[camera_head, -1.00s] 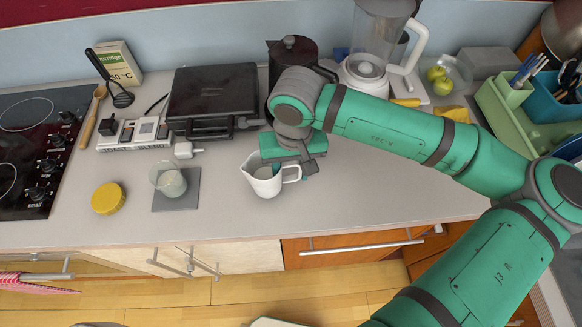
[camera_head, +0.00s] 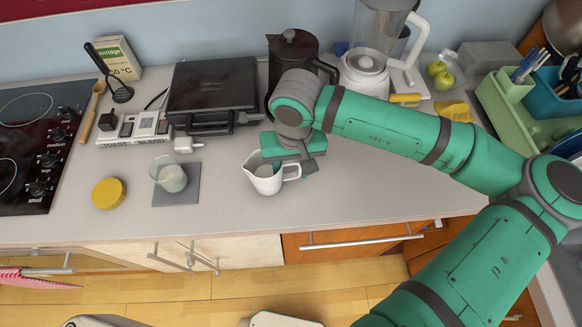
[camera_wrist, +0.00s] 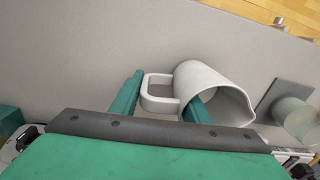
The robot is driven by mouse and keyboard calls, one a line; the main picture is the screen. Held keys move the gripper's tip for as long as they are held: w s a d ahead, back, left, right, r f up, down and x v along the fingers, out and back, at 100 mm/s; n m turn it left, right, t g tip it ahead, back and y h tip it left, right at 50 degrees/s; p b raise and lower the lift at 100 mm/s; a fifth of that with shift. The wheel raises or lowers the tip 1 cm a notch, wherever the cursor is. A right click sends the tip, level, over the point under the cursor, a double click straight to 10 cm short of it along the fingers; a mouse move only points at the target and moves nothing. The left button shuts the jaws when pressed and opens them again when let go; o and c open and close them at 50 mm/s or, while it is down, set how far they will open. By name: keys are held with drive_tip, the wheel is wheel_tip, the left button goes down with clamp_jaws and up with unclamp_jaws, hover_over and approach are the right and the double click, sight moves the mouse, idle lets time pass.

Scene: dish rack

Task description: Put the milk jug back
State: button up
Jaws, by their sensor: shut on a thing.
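The milk jug (camera_head: 264,183) is white, with a pouring lip on its left and a handle on its right. It is upright at the middle of the counter; whether its base touches the counter is unclear. My gripper (camera_wrist: 160,100) is shut on the jug at its handle, with one finger on the outer side and the other near the jug's body. In the wrist view the jug (camera_wrist: 212,88) shows beyond the fingers.
A glass (camera_head: 170,175) stands on a grey square coaster (camera_head: 185,196) left of the jug. Behind are a black grill (camera_head: 213,90), a dark kettle (camera_head: 292,50) and a blender (camera_head: 366,70). The counter right of the jug is clear.

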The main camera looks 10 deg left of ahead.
drive_tip(key=shift+f, duration=0.2)
idle(0.5)
drive_tip(key=o, duration=1.6)
wheel_tip(320, 180, up, 11)
drive_tip(key=shift+d+f, duration=0.1)
drive_tip(key=shift+d, duration=0.05)
drive_tip(key=shift+w, duration=0.1)
clamp_jaws()
drive_tip(key=shift+d, duration=0.1)
